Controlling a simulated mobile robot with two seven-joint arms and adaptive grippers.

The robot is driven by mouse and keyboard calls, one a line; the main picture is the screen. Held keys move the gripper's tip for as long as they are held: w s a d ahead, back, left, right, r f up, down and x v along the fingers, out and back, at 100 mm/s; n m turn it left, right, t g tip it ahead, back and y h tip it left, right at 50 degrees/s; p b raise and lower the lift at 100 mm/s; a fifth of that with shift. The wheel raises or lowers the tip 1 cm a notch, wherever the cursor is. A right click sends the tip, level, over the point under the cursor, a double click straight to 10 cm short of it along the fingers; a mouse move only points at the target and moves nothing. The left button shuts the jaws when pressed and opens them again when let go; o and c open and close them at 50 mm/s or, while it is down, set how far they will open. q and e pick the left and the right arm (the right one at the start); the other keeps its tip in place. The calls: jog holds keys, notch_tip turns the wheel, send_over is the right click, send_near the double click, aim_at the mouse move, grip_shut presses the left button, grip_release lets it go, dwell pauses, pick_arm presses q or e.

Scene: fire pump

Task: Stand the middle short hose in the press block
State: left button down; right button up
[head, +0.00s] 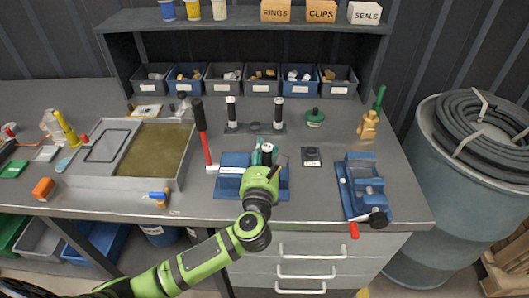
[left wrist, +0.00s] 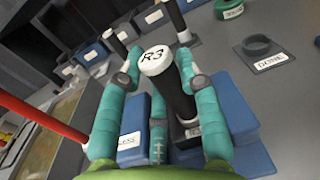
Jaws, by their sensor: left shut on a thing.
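The middle short hose (left wrist: 176,92) is black with a white cap marked R3 and a white band at its lower end. My left gripper (head: 266,158) is shut on it; in the left wrist view its teal fingers (left wrist: 160,95) stand on both sides of the hose. The hose is about upright over the blue press block (head: 235,160), which also shows below it in the left wrist view (left wrist: 240,115). I cannot tell whether its lower end is seated in the block. My right gripper is not in view.
A red lever with black grip (head: 203,130) rises left of the block. Two other short hoses (head: 231,110) (head: 278,113) stand in a rack behind, with a gap between them. A DONE holder (head: 311,155) and a blue vise (head: 362,187) are to the right.

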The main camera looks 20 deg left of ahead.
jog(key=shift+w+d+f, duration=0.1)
pick_arm(q)
jog(key=c, duration=1.2)
grip_release()
jog(key=shift+f, duration=0.1)
jog(key=o, duration=0.4)
jog(key=shift+c, duration=0.2)
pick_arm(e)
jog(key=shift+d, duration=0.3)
pick_arm(q)
jog(key=shift+s+d, duration=0.1)
jog(key=shift+s, duration=0.2)
jog(key=b+v, duration=0.2)
jog(key=v, duration=0.9)
jog(key=shift+s, duration=0.2)
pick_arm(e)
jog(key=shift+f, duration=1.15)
